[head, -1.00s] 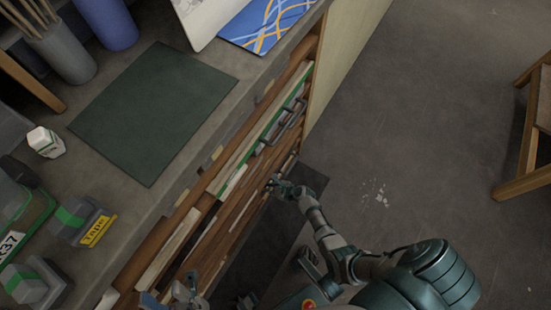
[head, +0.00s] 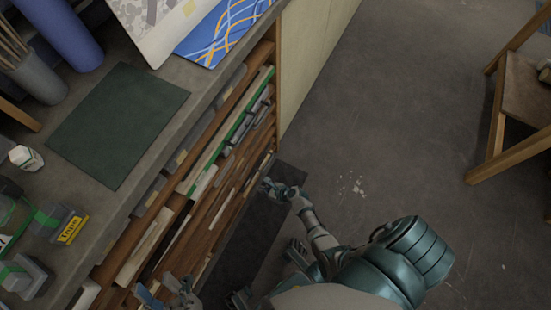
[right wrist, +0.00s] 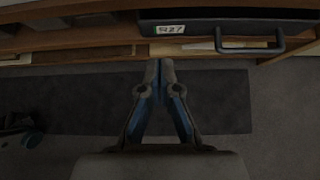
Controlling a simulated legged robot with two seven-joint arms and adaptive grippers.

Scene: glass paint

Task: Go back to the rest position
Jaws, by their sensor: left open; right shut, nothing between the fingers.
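My right gripper (head: 270,187) hangs beside the drawer cabinet front, over a dark strip on the floor. In the right wrist view its fingers (right wrist: 158,68) are together with nothing between them. My left gripper (head: 163,294) is at the bottom edge of the head view, open, close to the cabinet front and partly cut off by the frame. No object shows in either gripper.
A dark drawer labelled R27 (right wrist: 218,28) has a bar handle (right wrist: 250,45). A wooden stool (head: 500,120) stands right.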

